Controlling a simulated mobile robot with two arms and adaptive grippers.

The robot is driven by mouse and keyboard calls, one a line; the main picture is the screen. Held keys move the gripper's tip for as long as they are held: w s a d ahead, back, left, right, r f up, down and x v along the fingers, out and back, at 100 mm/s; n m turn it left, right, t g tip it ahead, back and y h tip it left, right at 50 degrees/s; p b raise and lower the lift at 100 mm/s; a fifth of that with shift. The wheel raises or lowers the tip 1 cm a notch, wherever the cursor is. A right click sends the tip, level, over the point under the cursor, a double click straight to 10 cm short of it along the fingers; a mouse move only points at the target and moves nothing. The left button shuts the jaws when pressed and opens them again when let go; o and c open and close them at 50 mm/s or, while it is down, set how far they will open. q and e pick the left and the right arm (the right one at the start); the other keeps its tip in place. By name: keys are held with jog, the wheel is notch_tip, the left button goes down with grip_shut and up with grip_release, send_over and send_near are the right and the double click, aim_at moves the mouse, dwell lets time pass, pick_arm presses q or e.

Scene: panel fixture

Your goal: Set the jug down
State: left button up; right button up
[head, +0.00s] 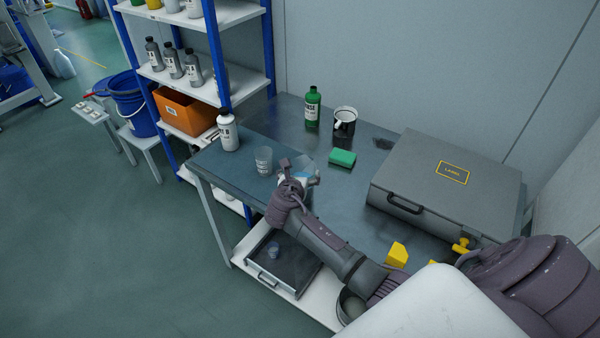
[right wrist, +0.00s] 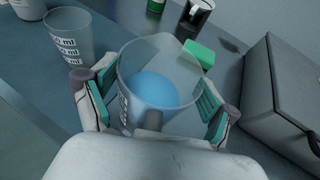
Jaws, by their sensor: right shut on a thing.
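A clear jug (right wrist: 158,75) with printed measuring marks and blue contents is between the fingers of my right gripper (right wrist: 158,100) in the right wrist view. The gripper is shut on it. In the head view the right gripper (head: 292,180) is at the table's front left part, and the jug (head: 308,172) is mostly hidden behind it. I cannot tell whether the jug's base touches the grey table (head: 340,205). A second clear measuring cup (head: 264,160) stands just left of it; it also shows in the right wrist view (right wrist: 72,40). My left gripper is not in view.
A white bottle (head: 228,131) stands at the table's left corner. A green sponge (head: 342,158), a green bottle (head: 312,106) and a black-and-white mug (head: 344,122) are behind the jug. A large grey case (head: 445,180) fills the right. A shelf rack (head: 205,75) stands at the back left.

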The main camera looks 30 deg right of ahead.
jog(key=o, duration=1.6)
jog(key=shift+f, duration=0.1)
jog(key=v, duration=1.2)
